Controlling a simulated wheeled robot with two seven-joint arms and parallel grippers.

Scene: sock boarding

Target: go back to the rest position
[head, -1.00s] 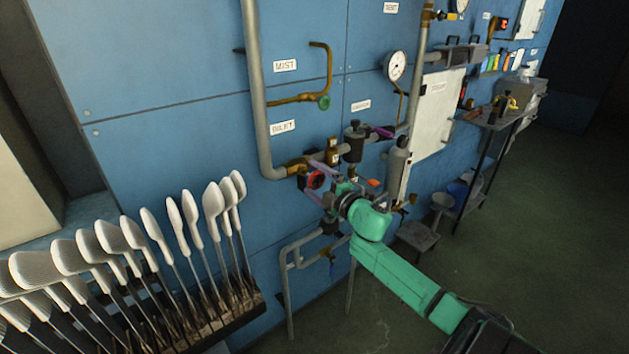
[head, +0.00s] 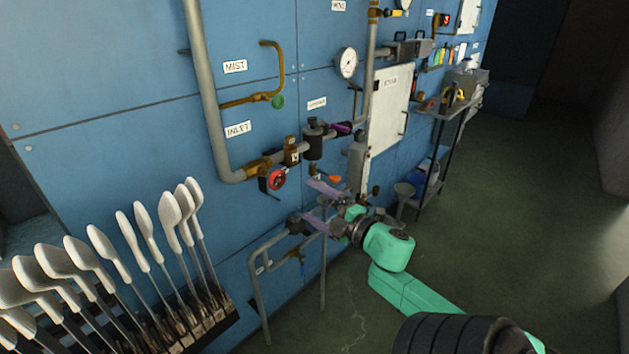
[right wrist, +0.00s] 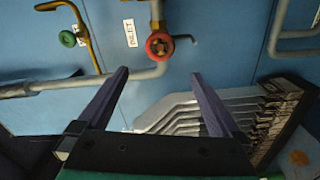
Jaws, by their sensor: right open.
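My right gripper (head: 306,200), on a green arm, has its two purple fingers spread apart with nothing between them. In the head view it is below and to the right of the red valve wheel (head: 277,179) on the inlet pipe, apart from it. In the right wrist view the open fingers (right wrist: 158,74) point at the blue wall, and the red wheel (right wrist: 159,46) shows beyond their tips with a clear gap. My left gripper is in neither view.
A rack of several white sock boards (head: 100,255) stands at the lower left. Pipes (head: 205,90) and a gauge (head: 346,62) are on the blue wall. A shelf (head: 450,110) stands at the back right. The floor (head: 500,220) at right is clear.

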